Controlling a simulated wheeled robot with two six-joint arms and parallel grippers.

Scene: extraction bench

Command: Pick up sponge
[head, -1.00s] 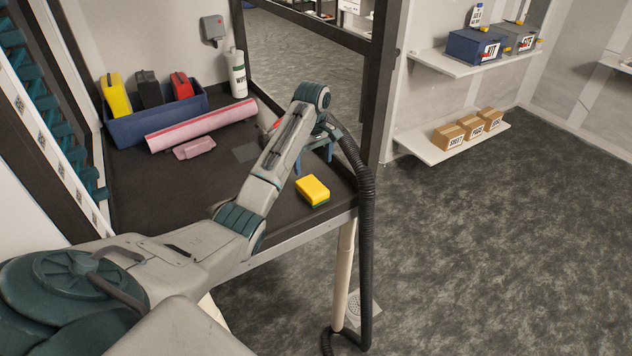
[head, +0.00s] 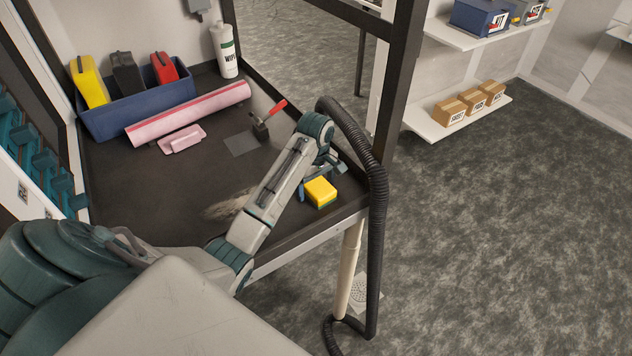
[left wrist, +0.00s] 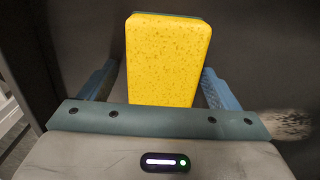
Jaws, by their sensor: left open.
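A yellow sponge (head: 320,191) with a green underside lies on the dark bench top near its front right corner. My left gripper (head: 322,180) is right at it, fingers pointing down, partly hidden by my own arm. In the left wrist view the sponge (left wrist: 168,60) lies between the two blue fingers of the gripper (left wrist: 158,85), one on each side. The fingers are open, with a dark gap on the left side; the right finger looks close to the sponge. Whether either finger touches it I cannot tell. My right gripper is not in view.
A blue bin (head: 140,112) with yellow, black and red items stands at the back left. A pink roll (head: 188,114), a pink float (head: 182,139), a red-handled brush (head: 262,125) and a wipes bottle (head: 224,50) are farther back. A dark post and hose (head: 376,230) stand close to the right.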

